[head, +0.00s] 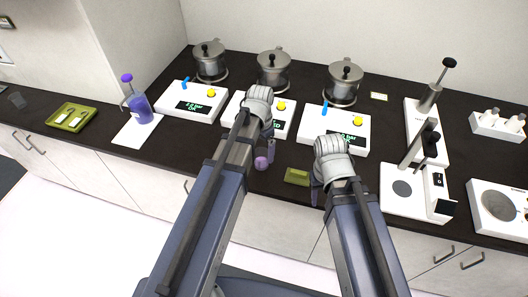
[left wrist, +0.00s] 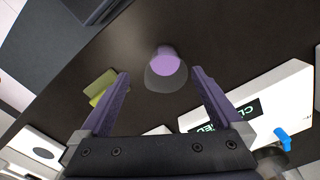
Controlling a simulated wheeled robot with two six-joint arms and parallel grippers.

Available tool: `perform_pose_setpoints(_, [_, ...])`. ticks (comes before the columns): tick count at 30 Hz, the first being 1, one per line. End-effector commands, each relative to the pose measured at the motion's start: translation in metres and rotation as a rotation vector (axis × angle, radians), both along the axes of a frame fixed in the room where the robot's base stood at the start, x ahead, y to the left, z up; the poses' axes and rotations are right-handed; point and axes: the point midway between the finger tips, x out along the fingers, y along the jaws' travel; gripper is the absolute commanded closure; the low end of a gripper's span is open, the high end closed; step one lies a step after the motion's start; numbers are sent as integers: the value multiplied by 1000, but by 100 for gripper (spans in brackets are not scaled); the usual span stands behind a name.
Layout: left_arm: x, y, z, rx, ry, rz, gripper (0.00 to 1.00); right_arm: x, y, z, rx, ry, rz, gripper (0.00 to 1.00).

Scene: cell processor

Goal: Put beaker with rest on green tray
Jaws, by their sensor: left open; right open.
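A small beaker with purple contents (head: 261,163) stands on the dark counter near its front edge. In the left wrist view the beaker (left wrist: 166,70) lies between and just beyond my open fingers, touching neither. My left gripper (head: 262,143) is open and empty, just behind the beaker in the head view; its fingers are partly hidden. My right gripper (head: 318,188) is open, partly hidden by its own arm. A small green tray (head: 297,177) lies between the two arms; it also shows in the left wrist view (left wrist: 100,88). A larger green tray (head: 72,117) with small items lies far left.
A purple bottle (head: 140,108) stands on a white plate at the left. White instruments (head: 412,190) crowd the right.

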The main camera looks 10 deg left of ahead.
Motion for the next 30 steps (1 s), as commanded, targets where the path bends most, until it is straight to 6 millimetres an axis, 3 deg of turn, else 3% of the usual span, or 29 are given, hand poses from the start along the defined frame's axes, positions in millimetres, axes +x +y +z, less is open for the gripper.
perform_pose_setpoints(10, [0, 0, -2, -1, -1, 0, 0, 0, 0, -2, 0, 0, 0, 50])
perform_pose_setpoints(19, [1, 0, -27, -1, -2, 0, 0, 0, 0, -27, 0, 0, -1, 50])
perform_pose_setpoints(30, [2, 1, -38, -1, -2, 0, 0, 0, 0, -38, 0, 0, -1, 50])
